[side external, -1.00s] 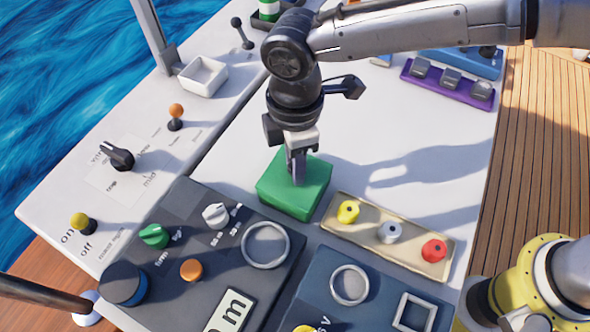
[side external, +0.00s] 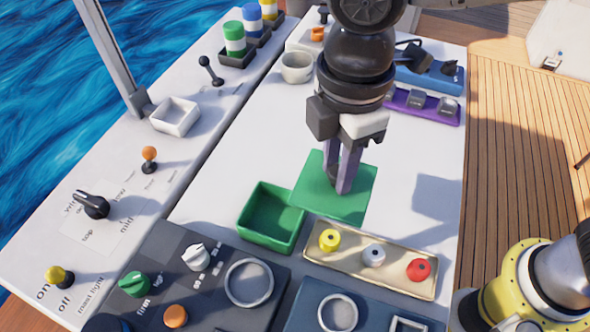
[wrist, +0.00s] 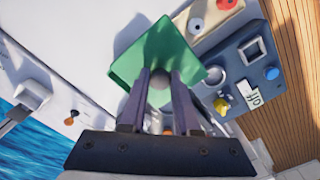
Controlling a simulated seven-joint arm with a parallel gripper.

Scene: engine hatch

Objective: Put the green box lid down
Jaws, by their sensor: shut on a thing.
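The green box lid (side external: 318,186) is a flat green square, held in my gripper (side external: 344,186) by a knob at its middle. It is off the box, to the right of it, and appears to hang a little above the white table; its near left edge reaches close to the box rim. The green box (side external: 262,232) stands open on the table and looks empty inside. In the wrist view the lid (wrist: 150,50) lies just beyond the fingers of my gripper (wrist: 160,82), which are shut on the grey knob. The lid hides the box there.
A tan tray (side external: 318,258) with yellow, grey and red knobs stands just in front of the lid. Dark panels (side external: 215,275) with rings lie at the front. A purple rack (side external: 425,107) is behind right. The white table (side external: 240,150) is clear behind the box.

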